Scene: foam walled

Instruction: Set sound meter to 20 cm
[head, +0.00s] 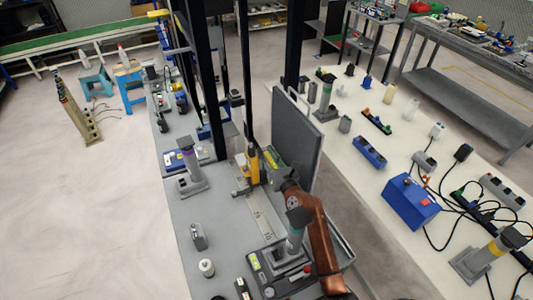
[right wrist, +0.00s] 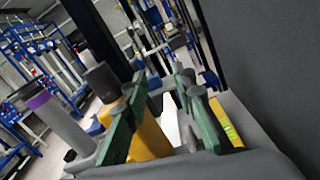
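The yellow sound meter (head: 253,163) stands upright on the grey bench, left of the dark upright panel and near the far end of a pale ruler strip (head: 265,222). My right gripper (head: 271,172) is just right of the meter. In the right wrist view, my right gripper (right wrist: 165,125) is open. The yellow meter body (right wrist: 150,135) shows between its green-padded fingers, nearer the left finger, which partly covers it. A gap shows beside the right finger; contact is unclear. The ruler's numbers are too small to read. My left gripper is not in view.
The dark panel (head: 297,140) stands close on the right. A grey post with a purple band (head: 188,168) is to the left. A teal-banded post (head: 296,232), a small grey box (head: 198,237) and a white bottle (head: 206,268) stand nearer. The left bench middle is clear.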

